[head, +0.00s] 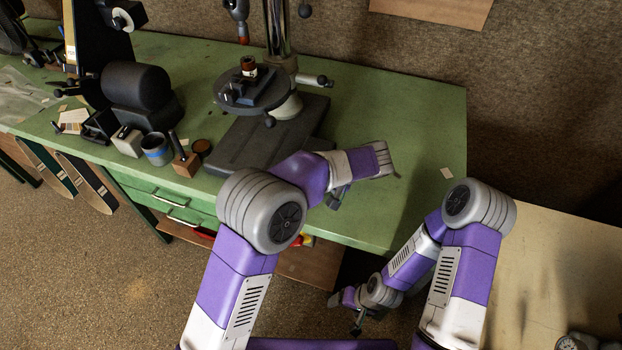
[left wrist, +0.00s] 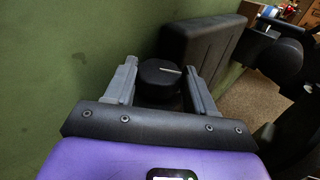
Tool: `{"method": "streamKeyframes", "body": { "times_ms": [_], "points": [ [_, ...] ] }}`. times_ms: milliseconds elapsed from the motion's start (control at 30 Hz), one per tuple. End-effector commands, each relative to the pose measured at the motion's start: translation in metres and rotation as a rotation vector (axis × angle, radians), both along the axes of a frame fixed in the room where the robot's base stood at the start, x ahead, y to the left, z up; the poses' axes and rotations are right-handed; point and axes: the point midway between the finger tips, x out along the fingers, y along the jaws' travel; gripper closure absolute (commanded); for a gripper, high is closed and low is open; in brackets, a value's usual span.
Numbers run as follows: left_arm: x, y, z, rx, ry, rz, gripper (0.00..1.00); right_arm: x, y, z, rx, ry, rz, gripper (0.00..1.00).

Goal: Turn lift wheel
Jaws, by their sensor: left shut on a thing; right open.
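A drill press stands on the green bench, with a shiny column (head: 277,28), a round work table (head: 226,94) and a dark base (head: 240,142). A side handle (head: 316,80) sticks out to the right of the column. My left gripper (left wrist: 158,88) is shut on a dark round knob (left wrist: 158,73), which sits between its fingers. I cannot tell whether this knob belongs to the lift wheel, and my left arm hides this spot in the head view. My right gripper (head: 357,322) is open and empty, low in front of the bench.
A pale table (head: 560,270) is at the right.

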Motion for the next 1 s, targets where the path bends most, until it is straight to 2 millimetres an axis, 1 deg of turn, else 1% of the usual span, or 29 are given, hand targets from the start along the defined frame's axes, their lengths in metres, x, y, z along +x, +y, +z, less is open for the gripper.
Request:
{"method": "streamKeyframes", "body": {
  "times_ms": [300, 600, 800, 1000],
  "points": [
    [-0.001, -0.003, -0.004, 0.195, -0.06, -0.003, 0.76, 0.0, 0.0, -0.001, 0.0, 0.0, 0.0, 0.21],
    [-0.002, -0.005, -0.008, 0.401, -0.129, -0.002, 0.76, 0.0, 0.0, -0.006, 0.0, 0.0, 0.0, 0.21],
    [-0.002, -0.006, -0.009, 0.494, -0.16, -0.001, 0.76, 0.0, 0.0, -0.01, 0.0, 0.0, 0.0, 0.21],
    [-0.002, -0.005, -0.009, 0.543, -0.175, 0.001, 0.76, 0.0, 0.0, -0.012, 0.0, 0.0, 0.0, 0.21]
  ]
}}
